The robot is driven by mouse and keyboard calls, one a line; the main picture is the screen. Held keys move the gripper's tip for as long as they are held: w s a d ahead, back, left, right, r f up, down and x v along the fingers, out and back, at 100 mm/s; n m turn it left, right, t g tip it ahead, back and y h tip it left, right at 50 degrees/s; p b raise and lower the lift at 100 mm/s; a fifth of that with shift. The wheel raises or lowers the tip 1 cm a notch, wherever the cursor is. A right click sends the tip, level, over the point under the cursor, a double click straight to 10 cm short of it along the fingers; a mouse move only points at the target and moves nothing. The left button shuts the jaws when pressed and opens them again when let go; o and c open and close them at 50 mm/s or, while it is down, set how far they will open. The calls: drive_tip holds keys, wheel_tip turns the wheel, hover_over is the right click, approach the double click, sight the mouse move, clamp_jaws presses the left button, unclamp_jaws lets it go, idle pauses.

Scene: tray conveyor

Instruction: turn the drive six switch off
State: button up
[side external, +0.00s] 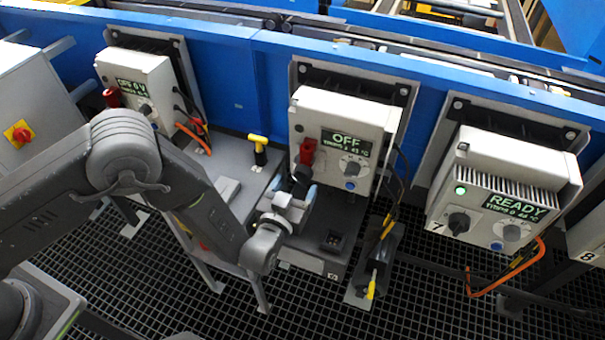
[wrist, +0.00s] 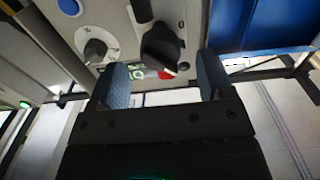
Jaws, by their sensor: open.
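Drive six appears to be the middle white box (side external: 312,118), between another drive box and the one marked 7; its own number is hidden. Its display (side external: 346,142) reads OFF in green. Its black rotary switch (side external: 301,174) sits low on the left of the front, below a red part (side external: 307,151). My gripper (side external: 296,194) is just in front of the switch, with its blue-grey fingers apart and empty. In the wrist view, the black switch (wrist: 160,45) lies between and just beyond the fingertips (wrist: 162,82). I cannot tell whether either finger touches it.
A grey dial (side external: 350,168) and blue button (side external: 350,184) are right of the switch. Drive 7 (side external: 503,180) shows READY with a green light. The left drive (side external: 140,75) shows OFF. A yellow-topped post (side external: 259,142) stands left of the gripper. Cables (side external: 401,170) hang at right.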

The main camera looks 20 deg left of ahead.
sight(299, 183)
drive_tip(key=shift+w, duration=2.25)
drive_tip(key=c, duration=0.9)
